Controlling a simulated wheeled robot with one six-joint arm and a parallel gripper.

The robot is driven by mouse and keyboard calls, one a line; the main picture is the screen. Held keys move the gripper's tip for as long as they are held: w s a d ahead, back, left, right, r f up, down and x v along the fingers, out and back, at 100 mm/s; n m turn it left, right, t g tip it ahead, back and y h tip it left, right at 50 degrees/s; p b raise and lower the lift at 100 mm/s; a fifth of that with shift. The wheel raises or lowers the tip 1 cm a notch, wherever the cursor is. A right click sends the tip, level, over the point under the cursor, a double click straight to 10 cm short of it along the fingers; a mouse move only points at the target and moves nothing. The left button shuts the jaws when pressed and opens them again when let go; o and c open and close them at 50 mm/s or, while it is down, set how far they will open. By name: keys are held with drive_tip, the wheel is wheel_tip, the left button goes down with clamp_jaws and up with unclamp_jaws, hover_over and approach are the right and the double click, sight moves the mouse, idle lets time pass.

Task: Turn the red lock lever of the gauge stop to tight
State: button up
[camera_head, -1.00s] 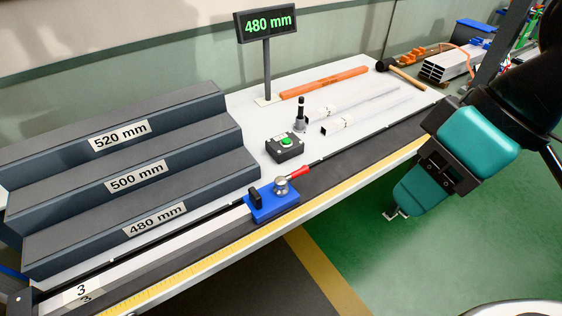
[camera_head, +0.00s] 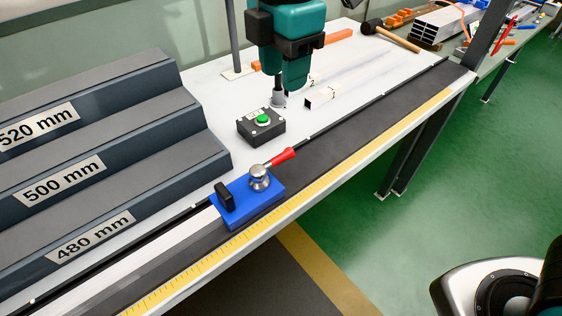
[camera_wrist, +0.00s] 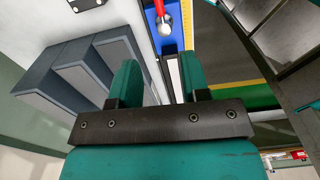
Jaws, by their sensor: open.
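The gauge stop (camera_head: 245,205) is a blue block on the dark rail along the table's front edge. Its red lock lever (camera_head: 282,157) sticks out from a silver knob (camera_head: 259,177) and points to the upper right, away from the steps. In the wrist view the red lever (camera_wrist: 159,8) shows at the top edge, partly cut off, beside the silver knob. My gripper (camera_head: 287,88) is above the table, behind and above the gauge stop, and apart from the lever. In the wrist view my gripper's teal fingers (camera_wrist: 160,82) are spread with nothing between them.
A black box with a green button (camera_head: 262,120) stands behind the gauge stop. Dark steps (camera_head: 110,190) labelled 480, 500 and 520 mm fill the left side. The rail right of the stop is clear.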

sight(281, 155)
drive_tip(key=f, duration=1.7)
drive_tip(key=shift+a+f, duration=0.2)
drive_tip(key=shift+f, duration=0.05)
clamp_jaws()
